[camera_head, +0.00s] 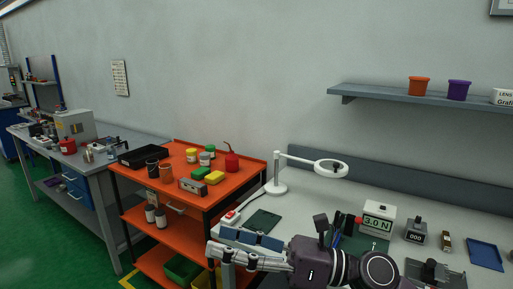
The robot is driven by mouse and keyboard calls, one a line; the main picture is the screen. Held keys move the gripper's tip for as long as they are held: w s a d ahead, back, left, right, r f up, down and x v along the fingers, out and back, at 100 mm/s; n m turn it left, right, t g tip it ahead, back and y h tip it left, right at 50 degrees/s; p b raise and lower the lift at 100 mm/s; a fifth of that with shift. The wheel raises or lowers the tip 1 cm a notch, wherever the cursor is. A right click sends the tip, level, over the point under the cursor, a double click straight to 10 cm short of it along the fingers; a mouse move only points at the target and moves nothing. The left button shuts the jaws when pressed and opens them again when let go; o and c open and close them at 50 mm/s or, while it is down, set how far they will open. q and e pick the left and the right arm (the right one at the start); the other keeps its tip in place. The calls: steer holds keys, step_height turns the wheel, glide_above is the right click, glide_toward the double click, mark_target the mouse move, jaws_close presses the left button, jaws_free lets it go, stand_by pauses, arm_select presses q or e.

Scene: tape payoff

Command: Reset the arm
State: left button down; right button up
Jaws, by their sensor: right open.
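My right arm (335,268) reaches in from the bottom edge and points left across the front of the white bench. My right gripper (223,256) is at its left end, by the bench's left front edge near the orange cart. It is open, and I see nothing between its fingers. My left gripper is not in this view.
The white bench (345,205) carries a magnifier lamp (330,168), a 3.0 N display box (378,219), a counter (415,231) and a blue tray (485,254). An orange cart (215,172) with bottles and small boxes stands left. A shelf (400,96) hangs above.

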steer(key=w+d+m+t+h, duration=0.4)
steer(key=d+m+t, duration=0.3)
steer(key=m, duration=0.5)
steer(key=w+d+m+t+h, duration=0.4)
steer(key=d+m+t, duration=0.1)
steer(key=m+t, duration=0.6)
steer(key=s+d+f+m+g+h, duration=0.25)
steer(key=d+f+m+h, duration=0.35)
steer(key=f+m, duration=0.3)
steer(key=s+d+f+m+g+h, duration=0.2)
steer(key=d+f+m+g+h, duration=0.35)
steer(key=f, duration=0.65)
steer(key=s+d+f+m+g, duration=0.1)
steer(key=s+f+m+g, duration=0.35)
steer(key=s+f, duration=0.6)
steer(key=s+d+f+m+g, duration=0.1)
steer(key=s+f+m+g, duration=0.5)
steer(key=s, duration=0.8)
steer(key=s+f+n, duration=0.2)
steer(key=s+f, duration=0.1)
steer(key=f, duration=2.6)
steer(key=s+d+f+g, duration=0.2)
steer(key=s+d+f, duration=0.1)
steer(key=s+f, duration=1.2)
steer(key=shift+s, duration=0.95)
